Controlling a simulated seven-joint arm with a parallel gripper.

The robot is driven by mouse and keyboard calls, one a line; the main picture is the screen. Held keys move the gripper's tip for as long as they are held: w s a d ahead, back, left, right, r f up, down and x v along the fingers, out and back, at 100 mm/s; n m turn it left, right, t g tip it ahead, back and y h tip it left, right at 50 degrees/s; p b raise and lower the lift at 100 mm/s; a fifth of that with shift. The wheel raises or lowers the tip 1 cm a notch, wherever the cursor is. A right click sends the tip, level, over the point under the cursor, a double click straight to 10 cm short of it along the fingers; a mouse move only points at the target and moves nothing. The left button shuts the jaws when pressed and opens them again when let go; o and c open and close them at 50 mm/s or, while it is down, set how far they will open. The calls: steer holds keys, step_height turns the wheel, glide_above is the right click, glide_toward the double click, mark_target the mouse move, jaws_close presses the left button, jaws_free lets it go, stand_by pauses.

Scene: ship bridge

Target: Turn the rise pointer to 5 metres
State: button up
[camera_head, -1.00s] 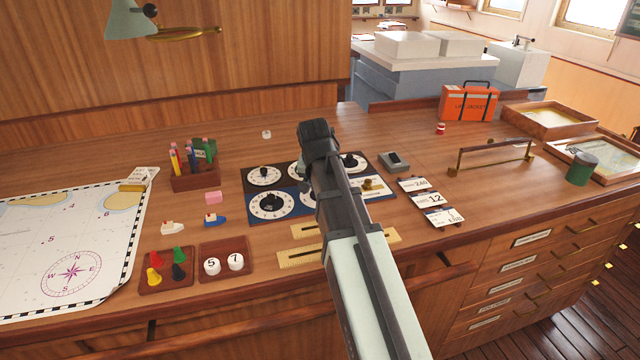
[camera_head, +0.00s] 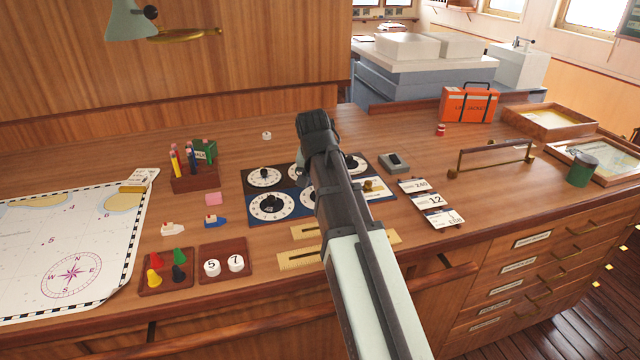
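A dark board with a black upper half and a blue lower half (camera_head: 290,209) lies on the wooden desk and carries several white dials with black pointers. At its left, one dial (camera_head: 264,177) is on the black half and another (camera_head: 270,205) is on the blue half. A further dial (camera_head: 354,163) shows just right of my arm. The dial labels and pointer readings are too small to tell, so I cannot tell which is the rise pointer. My gripper (camera_head: 314,122) is above the board's middle, and my arm covers the middle dials. Its fingertips are hidden.
Brass-coloured slotted strips (camera_head: 300,258) lie in front.

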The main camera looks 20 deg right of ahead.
steer(key=v, duration=1)
steer(key=shift+r, duration=0.35)
